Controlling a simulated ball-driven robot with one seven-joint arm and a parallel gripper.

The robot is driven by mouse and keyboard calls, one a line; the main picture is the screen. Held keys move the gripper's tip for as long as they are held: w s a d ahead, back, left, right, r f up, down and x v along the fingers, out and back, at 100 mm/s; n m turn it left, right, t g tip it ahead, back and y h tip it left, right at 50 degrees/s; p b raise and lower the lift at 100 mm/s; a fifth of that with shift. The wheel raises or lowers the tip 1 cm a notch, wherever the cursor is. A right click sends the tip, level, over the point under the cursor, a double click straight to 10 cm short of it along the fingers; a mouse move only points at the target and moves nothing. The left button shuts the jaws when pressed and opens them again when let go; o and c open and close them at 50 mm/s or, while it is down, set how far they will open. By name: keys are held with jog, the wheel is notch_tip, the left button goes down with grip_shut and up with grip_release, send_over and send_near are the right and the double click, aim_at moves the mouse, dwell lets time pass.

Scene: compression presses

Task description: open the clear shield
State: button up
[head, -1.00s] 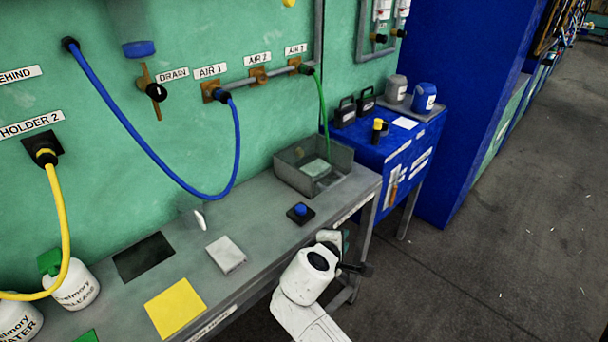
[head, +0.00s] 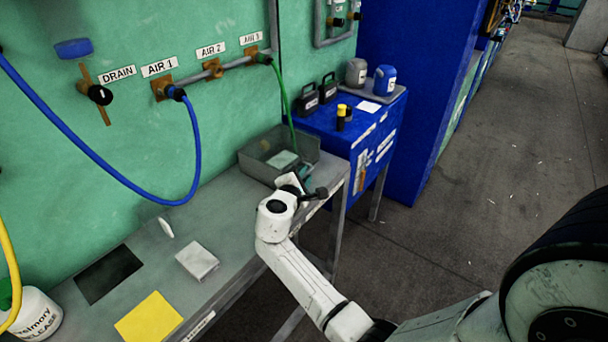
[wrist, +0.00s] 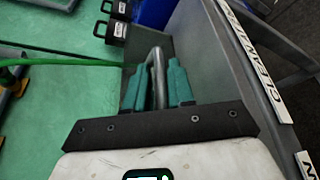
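I cannot make out the clear shield with certainty in either view. My gripper (wrist: 158,88) is at the near side of the open grey bin (head: 250,166) on the bench, by its front right corner, in the head view. In the wrist view its two teal fingers stand on either side of a bent grey metal bar (wrist: 159,68). The bar fills most of the gap between them. I cannot tell whether the fingers press on it. In the head view my wrist hides most of the fingers and the bar.
The grey bench (head: 215,210) holds a pale block (head: 197,261), a yellow square (head: 149,317) and a small whitish oval (head: 166,228). A blue hose (head: 100,160) and a green hose (head: 285,100) hang from the wall. A blue cabinet (head: 385,150) stands beyond the bin.

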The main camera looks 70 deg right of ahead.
jog(key=shift+d+f, duration=0.1)
jog(key=shift+d, duration=0.45)
grip_shut()
